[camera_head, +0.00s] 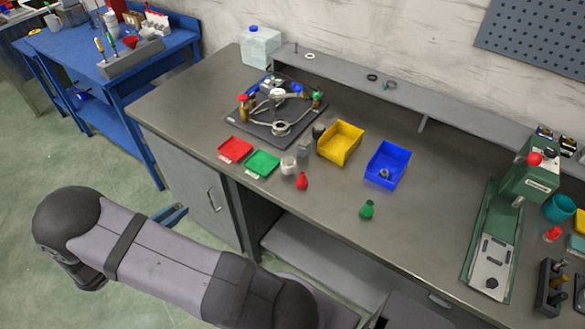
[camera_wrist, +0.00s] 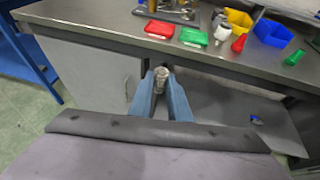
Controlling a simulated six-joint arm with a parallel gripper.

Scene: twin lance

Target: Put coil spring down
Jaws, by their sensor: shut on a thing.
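In the wrist view my gripper (camera_wrist: 160,84) is shut on a small round grey metal piece, the coil spring (camera_wrist: 161,73), held between the blue fingertips. Its individual turns are too small to make out. The held spring is in front of the workbench, with the cabinet front and open lower shelf behind it, apart from the benchtop. In the head view the blue fingers (camera_head: 174,213) show partly behind my arm, near the cabinet door. The spring cannot be made out there.
The grey workbench (camera_head: 410,220) holds a red tray (camera_head: 235,149), a green tray (camera_head: 262,163), a yellow bin (camera_head: 341,143) and a blue bin (camera_head: 386,164) with a small part inside. The front-middle benchtop is clear.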

